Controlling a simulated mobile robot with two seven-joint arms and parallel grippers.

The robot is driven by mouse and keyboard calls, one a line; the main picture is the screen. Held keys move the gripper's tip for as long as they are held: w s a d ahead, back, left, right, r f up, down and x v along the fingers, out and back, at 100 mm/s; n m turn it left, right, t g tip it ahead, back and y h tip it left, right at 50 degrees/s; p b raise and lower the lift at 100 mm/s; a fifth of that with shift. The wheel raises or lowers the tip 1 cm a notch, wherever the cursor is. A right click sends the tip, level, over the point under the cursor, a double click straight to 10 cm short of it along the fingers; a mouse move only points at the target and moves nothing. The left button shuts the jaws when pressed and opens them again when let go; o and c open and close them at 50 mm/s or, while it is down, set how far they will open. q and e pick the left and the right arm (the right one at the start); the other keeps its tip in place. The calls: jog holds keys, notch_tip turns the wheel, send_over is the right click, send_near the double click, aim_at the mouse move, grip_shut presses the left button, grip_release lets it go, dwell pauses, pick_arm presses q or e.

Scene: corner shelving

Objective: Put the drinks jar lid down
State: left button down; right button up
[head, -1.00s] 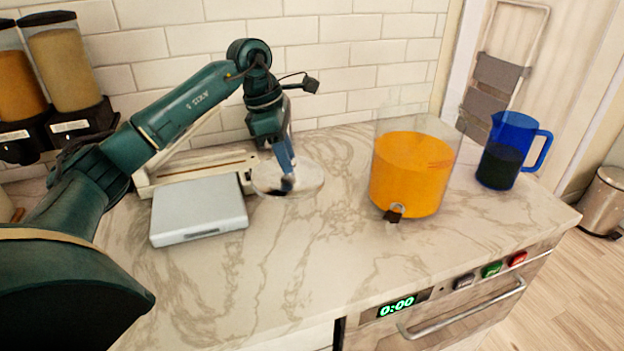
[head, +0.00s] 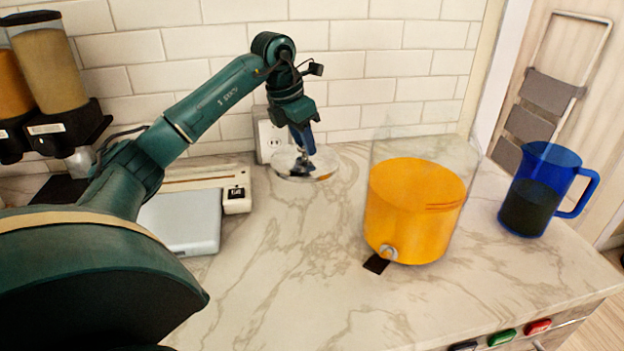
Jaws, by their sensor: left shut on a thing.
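The drinks jar lid (head: 325,171) is a clear round disc, low near the back wall. My left gripper (head: 307,153) points down and is shut on the lid's middle. I cannot tell whether the lid touches the counter or hovers just above it. The drinks jar (head: 414,205) is a clear, open-topped container of orange drink to the right of the lid, with a tap at its front. My right gripper is not in view.
A blue jug (head: 541,190) with dark contents stands on the marble counter (head: 290,270) at the right. A flat grey device (head: 183,222) and dispensers (head: 50,75) are at the left. A wall socket (head: 270,138) is behind the lid. The counter between device and jar is clear.

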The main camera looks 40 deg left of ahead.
aim_at(299, 146)
pick_arm(q)
notch_tip(299, 146, down, 3)
jog(key=shift+s+a+f, duration=0.1)
jog(key=shift+s, duration=0.05)
jog(key=shift+f, duration=2.15)
jog(key=shift+f, duration=0.15)
jog(key=c, duration=1.1)
grip_release()
jog(key=v, duration=1.2)
